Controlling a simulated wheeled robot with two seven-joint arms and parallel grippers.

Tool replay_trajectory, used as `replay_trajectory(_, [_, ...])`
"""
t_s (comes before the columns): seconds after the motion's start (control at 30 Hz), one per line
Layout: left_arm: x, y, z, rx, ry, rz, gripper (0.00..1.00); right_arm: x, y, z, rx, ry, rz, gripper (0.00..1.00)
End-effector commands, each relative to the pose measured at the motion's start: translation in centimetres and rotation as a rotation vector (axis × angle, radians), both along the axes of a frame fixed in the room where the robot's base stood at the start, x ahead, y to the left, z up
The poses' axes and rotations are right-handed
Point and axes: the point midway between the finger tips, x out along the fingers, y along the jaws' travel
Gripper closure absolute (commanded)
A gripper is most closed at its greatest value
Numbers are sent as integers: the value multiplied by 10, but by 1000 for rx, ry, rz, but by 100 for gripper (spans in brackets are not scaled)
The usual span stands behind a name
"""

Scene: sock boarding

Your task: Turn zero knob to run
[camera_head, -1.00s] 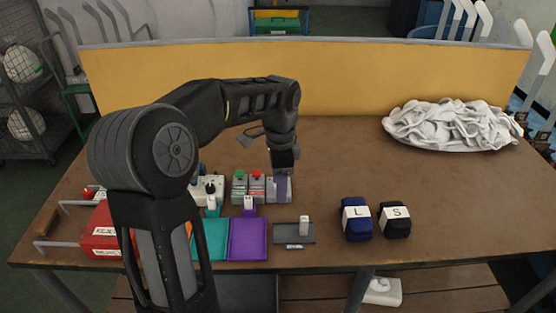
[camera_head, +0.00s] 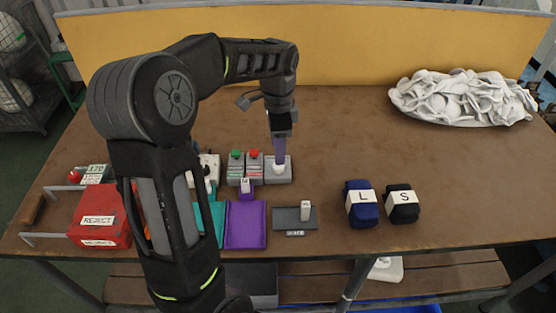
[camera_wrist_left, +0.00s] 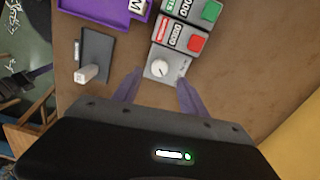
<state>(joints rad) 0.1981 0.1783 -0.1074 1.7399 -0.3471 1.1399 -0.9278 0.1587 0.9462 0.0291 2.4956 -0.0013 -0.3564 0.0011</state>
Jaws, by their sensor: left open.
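The zero knob (camera_wrist_left: 160,69) is a white round dial on a grey box (camera_wrist_left: 178,62). In the head view the knob (camera_head: 279,169) shows at the right end of the row of small boxes. My left gripper (camera_head: 279,150) is above it, pointing down. In the left wrist view my left gripper (camera_wrist_left: 157,88) has its two purple fingers apart, one on each side of the knob's box, with nothing between them that it grips. I cannot tell how close the fingertips are to the knob. My right gripper is not in view.
Grey boxes with a green button (camera_head: 235,155) and a red button (camera_head: 254,154) stand left of the knob. A purple tray (camera_head: 246,226), a dark plate with a white peg (camera_head: 305,211), and blue (camera_head: 361,217) and black (camera_head: 402,214) bundles are nearer. White socks (camera_head: 462,98) lie back right.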

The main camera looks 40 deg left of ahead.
Motion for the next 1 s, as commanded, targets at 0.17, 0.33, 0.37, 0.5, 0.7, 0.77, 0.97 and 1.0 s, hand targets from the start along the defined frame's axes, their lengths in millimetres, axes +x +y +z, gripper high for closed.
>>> replay_trajectory(0.17, [-1,-1,-29,-2,4,0,50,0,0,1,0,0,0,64])
replay_trajectory(0.33, [0,0,-50,-1,1,0,50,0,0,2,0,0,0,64])
replay_trajectory(0.37, [-1,0,-53,-1,2,0,50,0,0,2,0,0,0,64])
replay_trajectory(0.5, [0,0,-58,-1,1,0,50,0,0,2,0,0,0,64])
replay_trajectory(0.7, [0,0,-58,-1,1,0,50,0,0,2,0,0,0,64])
replay_trajectory(0.77, [0,0,-58,0,0,0,55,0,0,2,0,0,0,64])
replay_trajectory(0.97, [0,0,-57,0,0,0,71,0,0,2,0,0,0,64])
replay_trajectory(1.0, [0,0,-57,0,0,0,74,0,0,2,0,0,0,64])
